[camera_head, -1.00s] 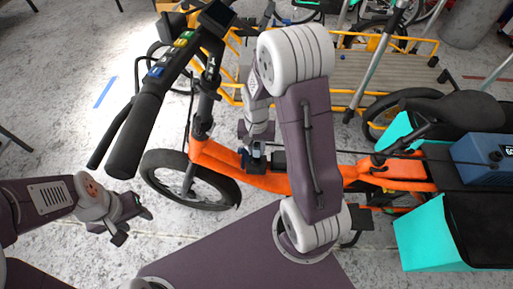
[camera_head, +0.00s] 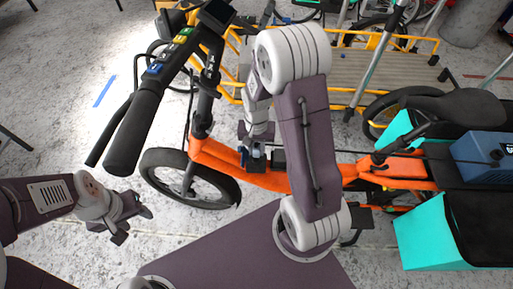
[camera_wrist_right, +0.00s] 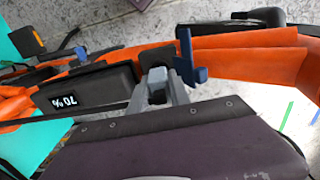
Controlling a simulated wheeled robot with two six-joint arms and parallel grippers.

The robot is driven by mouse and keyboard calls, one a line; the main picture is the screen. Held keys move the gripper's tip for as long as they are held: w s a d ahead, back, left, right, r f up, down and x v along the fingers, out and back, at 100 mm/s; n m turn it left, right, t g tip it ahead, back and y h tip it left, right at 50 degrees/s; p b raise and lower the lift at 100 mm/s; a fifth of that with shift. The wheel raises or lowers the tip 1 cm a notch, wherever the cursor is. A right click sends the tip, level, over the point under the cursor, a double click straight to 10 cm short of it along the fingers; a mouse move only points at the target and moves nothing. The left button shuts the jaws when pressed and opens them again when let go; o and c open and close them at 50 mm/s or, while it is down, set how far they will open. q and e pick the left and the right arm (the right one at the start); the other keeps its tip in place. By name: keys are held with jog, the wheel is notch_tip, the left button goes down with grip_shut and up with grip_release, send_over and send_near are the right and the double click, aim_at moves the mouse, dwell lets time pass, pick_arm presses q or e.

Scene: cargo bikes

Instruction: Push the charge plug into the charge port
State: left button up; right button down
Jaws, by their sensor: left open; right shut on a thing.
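My right gripper (camera_head: 254,162) is at the orange bike frame (camera_head: 215,153) in the head view. In the right wrist view, its grey fingers (camera_wrist_right: 158,92) are shut on a small black piece, seemingly the charge plug (camera_wrist_right: 156,78), right by the frame. An upright blue piece (camera_wrist_right: 187,62) stands just right of the fingers; I cannot tell whether it is the port's cover. The charge port's opening is hidden, so I cannot tell how deep the plug sits. My left gripper (camera_head: 137,223) is open and empty above the floor, left of the front wheel.
A black battery with a 70 % display (camera_wrist_right: 66,100) is left of the fingers. The handlebar (camera_head: 150,105) rises at the upper left. A blue box (camera_head: 482,156) and turquoise panniers (camera_head: 432,235) are at the right. A yellow cargo bike (camera_head: 375,75) stands behind.

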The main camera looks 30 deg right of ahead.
aim_at(257, 143)
jog(key=shift+f+b, duration=0.7)
jog(key=shift+f, duration=0.5)
jog(key=c, duration=1.1)
grip_release()
jog(key=shift+r, duration=0.1)
notch_tip(257, 143, up, 8)
jog(key=p, duration=0.3)
jog(key=shift+p, duration=0.35)
jog(key=shift+r, duration=0.45)
